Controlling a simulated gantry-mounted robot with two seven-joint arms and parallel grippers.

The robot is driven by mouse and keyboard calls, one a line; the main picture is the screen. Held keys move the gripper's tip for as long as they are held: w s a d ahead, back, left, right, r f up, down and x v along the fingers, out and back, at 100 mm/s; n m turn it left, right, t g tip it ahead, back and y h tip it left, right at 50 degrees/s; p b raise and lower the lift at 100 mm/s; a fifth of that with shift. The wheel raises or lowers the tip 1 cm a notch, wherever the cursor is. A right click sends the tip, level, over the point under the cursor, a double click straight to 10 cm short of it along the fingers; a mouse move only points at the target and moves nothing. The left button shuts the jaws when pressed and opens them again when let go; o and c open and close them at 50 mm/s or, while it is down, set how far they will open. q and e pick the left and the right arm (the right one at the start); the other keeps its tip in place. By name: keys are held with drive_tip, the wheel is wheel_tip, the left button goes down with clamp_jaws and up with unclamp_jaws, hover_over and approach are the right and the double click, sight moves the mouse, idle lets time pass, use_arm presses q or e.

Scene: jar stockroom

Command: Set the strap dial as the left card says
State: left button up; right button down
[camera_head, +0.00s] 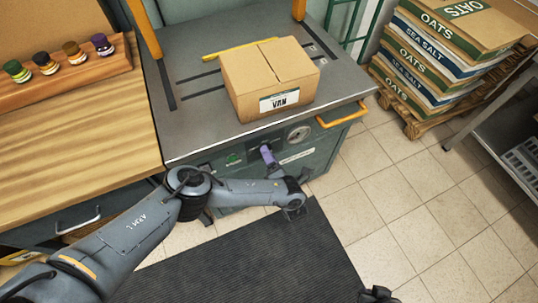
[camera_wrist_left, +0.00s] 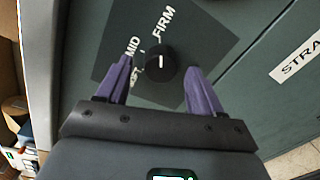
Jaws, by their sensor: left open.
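The strap dial (camera_wrist_left: 161,62) is a round black knob on a dark plate on the green machine front. Its white mark points up in the left wrist view, toward the FIRM label (camera_wrist_left: 164,22). The MID label (camera_wrist_left: 132,46) is to the left, and a third label below it is partly hidden. My left gripper (camera_wrist_left: 160,67) is open, with its purple fingers on either side of the knob and gaps visible. In the head view the left gripper (camera_head: 268,155) is at the machine front and hides the dial. I cannot make out a setting card.
A carton marked VAN (camera_head: 270,80) sits on the strapping machine's top (camera_head: 205,125). A round gauge (camera_head: 298,133) and an orange handle (camera_head: 342,114) are right of the gripper. A wooden bench (camera_head: 75,130) with small jars adjoins the left. A dark piece shows at the bottom edge.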

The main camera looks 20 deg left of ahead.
use_arm(q)
drive_tip(key=p+v, duration=0.4)
drive_tip(key=v, duration=0.6)
drive_tip(key=shift+s, duration=0.1)
